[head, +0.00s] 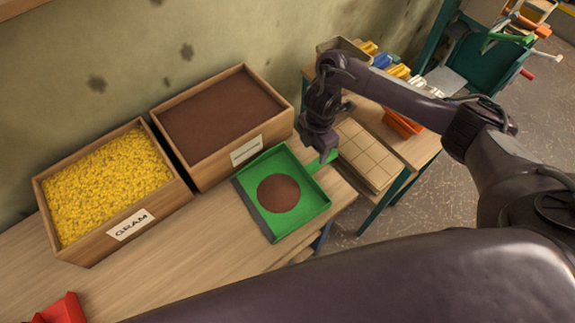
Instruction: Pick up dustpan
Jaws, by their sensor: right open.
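The green dustpan (253,190) lies on the wooden bench, right of the boxes. A round brown patch (279,194) of material lies in its pan. Its short green handle (318,163) points to the upper right. My right gripper (324,152) points down right at the handle, with its fingertips overlapping the handle's end in the picture. It is open, and I cannot tell whether its fingers touch or straddle the handle. My left gripper is out of view.
A wooden box (183,177) labelled GRAM holds yellow grains. Beside it stands a box (291,117) of brown material. A red object (66,308) sits at lower left. A gridded wooden tray (368,155) and an orange bin (402,124) stand on the side table. Bare bench (190,255) lies in front of the boxes.

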